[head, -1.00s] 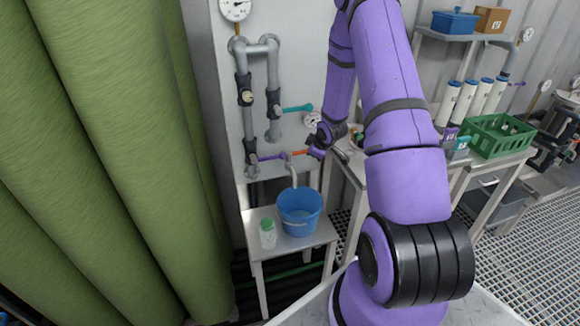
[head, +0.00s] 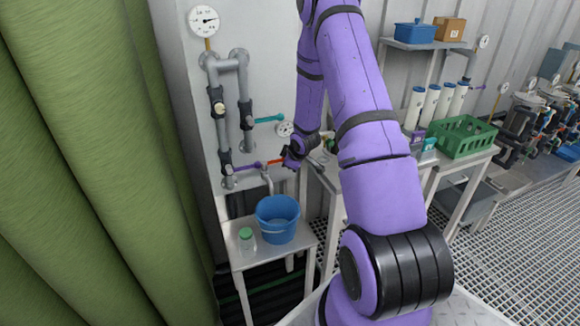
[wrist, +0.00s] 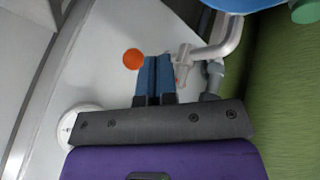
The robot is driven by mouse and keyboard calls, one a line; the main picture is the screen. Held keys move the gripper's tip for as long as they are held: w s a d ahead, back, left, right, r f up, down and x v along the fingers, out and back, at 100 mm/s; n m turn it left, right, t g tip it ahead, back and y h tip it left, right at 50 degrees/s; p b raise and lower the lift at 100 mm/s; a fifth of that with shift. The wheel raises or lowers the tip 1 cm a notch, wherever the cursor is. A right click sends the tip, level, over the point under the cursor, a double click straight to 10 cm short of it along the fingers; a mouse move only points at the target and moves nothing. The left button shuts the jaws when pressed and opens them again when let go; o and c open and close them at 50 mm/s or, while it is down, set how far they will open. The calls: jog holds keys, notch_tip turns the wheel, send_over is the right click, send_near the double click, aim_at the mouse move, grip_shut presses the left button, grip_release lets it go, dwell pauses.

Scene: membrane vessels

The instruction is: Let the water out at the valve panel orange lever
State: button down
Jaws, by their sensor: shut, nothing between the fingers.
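The orange lever (head: 275,161) sits on the grey piping of the valve panel (head: 204,120), above the blue bucket (head: 277,218). A bent spout (head: 267,182) hangs below it, over the bucket; I see no stream. In the wrist view, a round orange piece (wrist: 132,58), apparently the lever's end, shows just left of my fingers. My gripper (head: 287,162) is beside the lever's right end. Its blue fingertips (wrist: 160,64) are together and empty, and whether they touch the lever is unclear. The spout (wrist: 218,50) lies right of them in the wrist view.
A purple lever (head: 246,166) is left of the orange one, and a teal lever (head: 269,119) is above. A green-capped jar (head: 246,240) stands beside the bucket on a small table (head: 250,259). A green crate (head: 462,139) is on the right bench. Green curtain-like folds (head: 80,150) fill the left.

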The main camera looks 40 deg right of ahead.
jog(key=d+v, duration=0.1)
jog(key=v, duration=0.9)
jog(key=shift+s+d, duration=0.35)
jog(key=shift+s, duration=0.05)
jog(key=shift+r, duration=0.15)
jog(key=s+a+r+m, duration=0.1)
jog(key=s+a+r, duration=0.1)
jog(key=a+r, duration=0.4)
jog(key=s+a+r+m+h, duration=0.1)
jog(key=s+a+r+m, duration=0.15)
jog(key=r, duration=0.65)
jog(key=s+a+r, duration=0.2)
jog(key=a+r, duration=0.3)
jog(key=r, duration=0.2)
jog(key=s+a+r+m+y, duration=0.1)
jog(key=s+a+r, duration=0.2)
jog(key=s+a, duration=0.2)
jog(key=s+a+r+m+g, duration=0.1)
jog(key=s+a+r, duration=0.2)
jog(key=s+a, duration=0.2)
jog(key=s+a+r+m+y, duration=0.1)
jog(key=s+a+r, duration=0.2)
jog(key=s, duration=0.7)
jog(key=shift+s+a+r+y, duration=0.25)
jog(key=shift+s+a+y, duration=0.1)
jog(key=shift+a, duration=0.6)
